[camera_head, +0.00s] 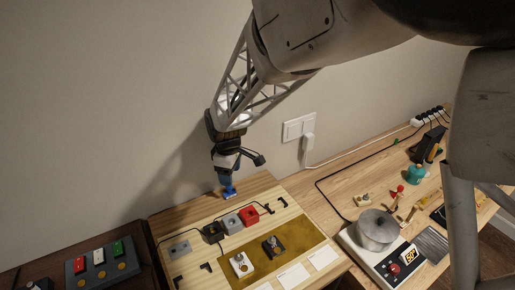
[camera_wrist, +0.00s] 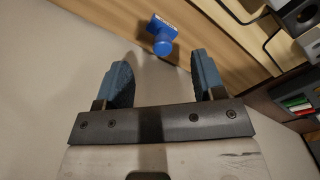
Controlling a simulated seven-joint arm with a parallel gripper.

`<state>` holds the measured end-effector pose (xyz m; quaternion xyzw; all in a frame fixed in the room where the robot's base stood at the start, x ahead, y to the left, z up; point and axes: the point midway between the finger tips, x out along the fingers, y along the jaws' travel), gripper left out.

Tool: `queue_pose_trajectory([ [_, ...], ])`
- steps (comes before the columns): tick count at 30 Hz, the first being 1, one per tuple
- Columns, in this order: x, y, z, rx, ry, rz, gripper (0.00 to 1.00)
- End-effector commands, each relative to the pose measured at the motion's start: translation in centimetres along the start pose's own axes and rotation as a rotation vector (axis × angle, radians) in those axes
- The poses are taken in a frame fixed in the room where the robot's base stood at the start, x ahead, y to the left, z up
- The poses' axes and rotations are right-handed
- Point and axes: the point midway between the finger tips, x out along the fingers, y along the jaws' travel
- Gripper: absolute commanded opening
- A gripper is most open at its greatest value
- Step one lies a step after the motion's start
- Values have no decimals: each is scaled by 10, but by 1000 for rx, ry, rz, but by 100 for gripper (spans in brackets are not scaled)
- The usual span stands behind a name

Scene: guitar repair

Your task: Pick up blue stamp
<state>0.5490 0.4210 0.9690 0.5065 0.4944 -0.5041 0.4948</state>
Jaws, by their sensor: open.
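The blue stamp (camera_wrist: 162,34) shows in the wrist view just beyond and between my fingertips, with a round knob facing me and a wider block behind. It also shows in the head view (camera_head: 229,191), at the far edge of the light wooden board (camera_head: 165,222), close to the wall. My gripper (camera_wrist: 162,62) is open, its two blue-grey padded fingers apart with nothing between them. In the head view my gripper (camera_head: 232,170) hangs just above the stamp. The exact gap is hard to tell.
Black, grey and red blocks (camera_head: 250,215) stand on the board nearby. A box with coloured switches (camera_head: 98,258) is at left. A pot (camera_head: 376,230) on a scale-like device stands at right. The wall (camera_head: 100,110) is close behind the stamp.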

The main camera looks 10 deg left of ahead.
Motion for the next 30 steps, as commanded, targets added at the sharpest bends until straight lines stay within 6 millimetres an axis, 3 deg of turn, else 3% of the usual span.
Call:
queue_pose_trajectory([
  [14,6,-1,-7,-22,-2,-3,63],
  [24,29,-1,-7,-22,-3,-4,63],
  [30,32,-1,-7,-22,-2,-3,63],
])
